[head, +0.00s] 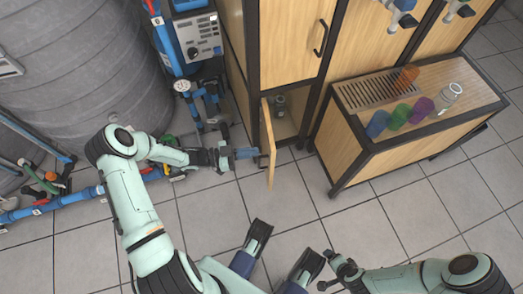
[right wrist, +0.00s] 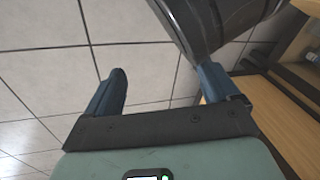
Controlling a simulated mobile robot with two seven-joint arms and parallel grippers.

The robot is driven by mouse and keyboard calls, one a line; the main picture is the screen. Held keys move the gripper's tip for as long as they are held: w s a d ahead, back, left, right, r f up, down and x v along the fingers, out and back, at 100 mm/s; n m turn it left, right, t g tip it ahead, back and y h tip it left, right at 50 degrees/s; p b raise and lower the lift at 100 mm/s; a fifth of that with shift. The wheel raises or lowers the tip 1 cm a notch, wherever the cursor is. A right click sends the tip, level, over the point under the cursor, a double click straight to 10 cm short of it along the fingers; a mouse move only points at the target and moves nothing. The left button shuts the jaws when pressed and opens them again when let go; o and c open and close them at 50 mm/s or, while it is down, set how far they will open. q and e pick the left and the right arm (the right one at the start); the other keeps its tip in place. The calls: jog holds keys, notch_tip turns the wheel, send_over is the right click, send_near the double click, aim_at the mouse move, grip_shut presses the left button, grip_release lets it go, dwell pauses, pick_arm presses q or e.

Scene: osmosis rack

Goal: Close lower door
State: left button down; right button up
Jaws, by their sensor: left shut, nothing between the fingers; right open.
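The lower door (head: 269,143) is a narrow wooden panel with a dark handle, standing open at the base of the tall cabinet and seen nearly edge-on in the head view. The open compartment (head: 287,122) behind it shows a small dark container (head: 281,104). My left gripper (head: 248,153) is shut and empty, at the left, outer side of the door with its tips close to the handle. I cannot tell whether they touch. My right gripper (right wrist: 162,76) is open and empty, over the floor near my base, away from the door.
A low wooden bench (head: 365,155) with several coloured cups stands right of the cabinet. A big grey tank (head: 80,65) and blue pipes (head: 205,95) lie to the left. The tiled floor (head: 300,190) before the door is clear. Wooden furniture (right wrist: 250,110) shows in the right wrist view.

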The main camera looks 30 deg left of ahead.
pick_arm(q)
jog(key=shift+b+x, duration=0.3)
jog(key=shift+x, duration=1.6)
pick_arm(e)
jog(key=shift+s+d+f+g, duration=0.1)
jog(key=shift+s+f+g, duration=0.2)
jog(key=shift+s+f, duration=0.45)
jog(key=shift+r, duration=0.1)
